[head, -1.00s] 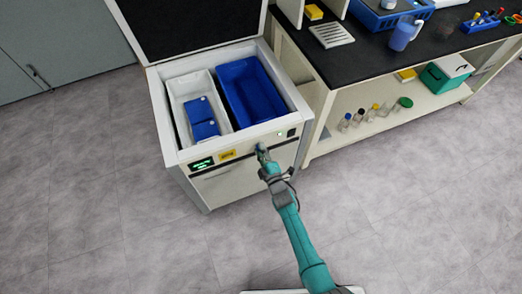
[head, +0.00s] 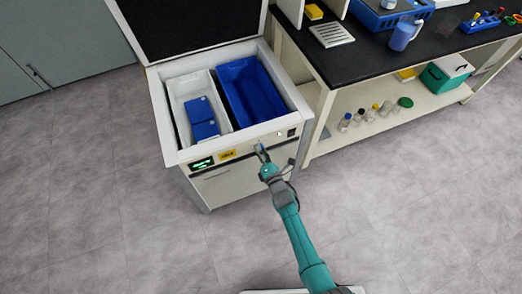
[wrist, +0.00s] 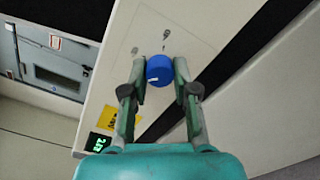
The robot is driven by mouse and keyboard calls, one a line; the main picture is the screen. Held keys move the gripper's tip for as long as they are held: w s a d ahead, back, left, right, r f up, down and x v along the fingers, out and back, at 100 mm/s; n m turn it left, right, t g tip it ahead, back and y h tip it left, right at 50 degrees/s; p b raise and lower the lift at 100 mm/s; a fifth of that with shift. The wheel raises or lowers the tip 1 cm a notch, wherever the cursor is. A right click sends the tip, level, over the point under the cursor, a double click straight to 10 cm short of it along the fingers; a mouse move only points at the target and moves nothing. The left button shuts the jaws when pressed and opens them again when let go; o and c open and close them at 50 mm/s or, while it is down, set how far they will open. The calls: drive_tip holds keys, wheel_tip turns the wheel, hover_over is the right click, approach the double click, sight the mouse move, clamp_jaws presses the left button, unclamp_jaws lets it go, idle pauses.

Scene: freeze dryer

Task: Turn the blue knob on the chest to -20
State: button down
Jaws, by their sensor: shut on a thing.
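The chest (head: 205,190) stands with its lid up, and its front panel faces me. The blue knob (wrist: 159,69) is on that panel, with a white mark on its lower left edge in the wrist view. My gripper (wrist: 160,76) is shut on the knob, one finger on each side. In the head view my gripper (head: 262,152) is at the panel's right part and mostly hides the knob. A green-lit display (head: 202,163) is on the panel's left; it also shows in the wrist view (wrist: 98,142), too small and tilted to read surely.
A yellow label (head: 227,155) sits beside the display. The open chest holds a white bin (head: 178,88) with blue boxes and a blue bin (head: 250,90). A black-topped bench (head: 350,62) stands close on the right. The floor in front is clear.

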drive_tip(key=n, duration=0.5)
idle(0.6)
drive_tip(key=c, duration=0.9)
unclamp_jaws()
drive_tip(key=v, duration=1.2)
